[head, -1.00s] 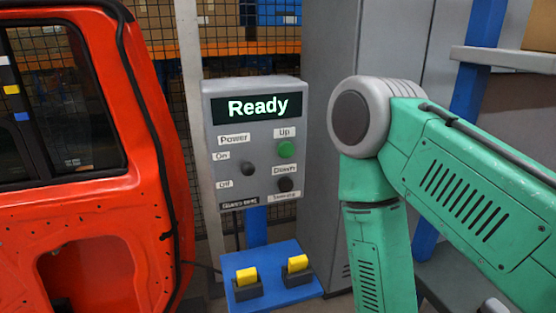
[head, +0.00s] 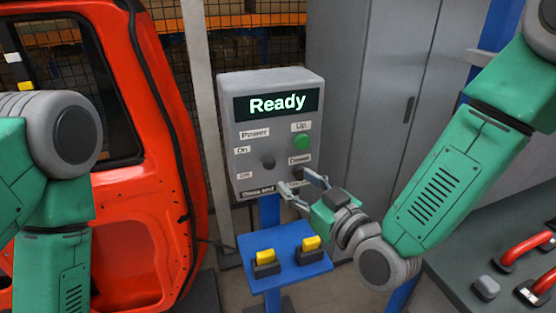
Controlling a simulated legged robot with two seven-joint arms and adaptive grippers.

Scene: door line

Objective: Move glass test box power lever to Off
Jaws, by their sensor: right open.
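The grey glass test box (head: 228,120) stands in the middle of the head view, its screen (head: 277,104) reading "Ready". Its power lever (head: 268,162) is a small dark knob right of the "On" and "Off" labels; I cannot tell clearly which position it is in. My right gripper (head: 294,182) is open and empty at the lower right front of the box, below and right of the lever. It appears apart from the lever and partly hides the "Down" button area. My left arm shows at the left edge, its gripper out of view.
The green "Up" button (head: 301,141) is above my right gripper. A blue stand (head: 285,240) with two yellow-topped pedals is below the box. A red car door (head: 160,110) stands close at left. A grey cabinet (head: 355,90) is behind at right, and a bench with red handles (head: 522,252) is at lower right.

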